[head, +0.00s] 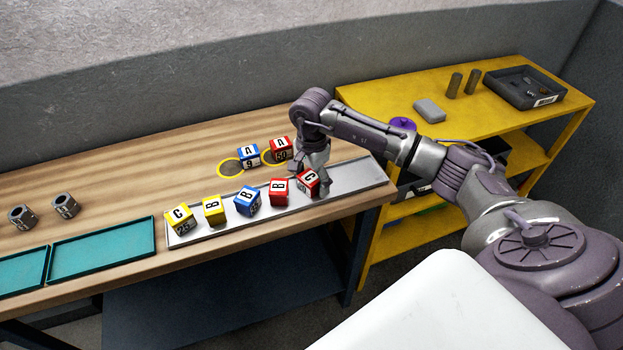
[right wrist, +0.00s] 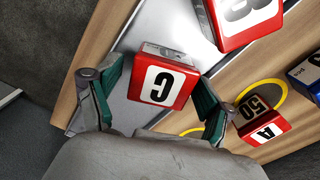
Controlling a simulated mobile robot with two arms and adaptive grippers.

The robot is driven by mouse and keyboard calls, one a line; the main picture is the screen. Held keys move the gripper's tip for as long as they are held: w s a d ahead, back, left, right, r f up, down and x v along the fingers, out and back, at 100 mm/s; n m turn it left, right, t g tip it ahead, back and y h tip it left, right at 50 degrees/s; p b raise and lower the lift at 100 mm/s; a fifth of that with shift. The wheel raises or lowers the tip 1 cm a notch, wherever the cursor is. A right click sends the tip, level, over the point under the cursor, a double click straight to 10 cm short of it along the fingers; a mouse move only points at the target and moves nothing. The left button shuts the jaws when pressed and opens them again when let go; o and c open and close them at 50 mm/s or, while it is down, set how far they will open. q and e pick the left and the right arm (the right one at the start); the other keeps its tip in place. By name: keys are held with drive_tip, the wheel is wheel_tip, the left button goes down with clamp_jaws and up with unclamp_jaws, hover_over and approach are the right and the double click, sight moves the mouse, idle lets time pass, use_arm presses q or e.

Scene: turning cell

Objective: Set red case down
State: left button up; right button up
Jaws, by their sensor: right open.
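The red case marked C (head: 308,181) sits on the metal tray (head: 352,177), last in the row on the right. My right gripper (head: 315,170) is over it. In the right wrist view the red C case (right wrist: 163,85) lies between the green-padded fingers of my right gripper (right wrist: 160,80), which is open, with gaps beside the case. A red B case (head: 279,192) stands just left of it. A red A case (head: 281,148) sits behind the tray by a yellow ring. My left gripper is not in view.
A blue B case (head: 247,200), a yellow B case (head: 213,209) and a yellow C case (head: 180,219) share the tray. A blue A case (head: 249,155) is near another yellow ring (head: 231,167). The tray's right end is clear. A yellow shelf (head: 500,95) stands right.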

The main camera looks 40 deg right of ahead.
sight(311, 177)
drive_tip(key=shift+r, duration=0.45)
wheel_tip(311, 177, up, 11)
drive_tip(key=b, duration=0.3)
drive_tip(key=shift+r, duration=0.2)
drive_tip(key=shift+a, duration=0.1)
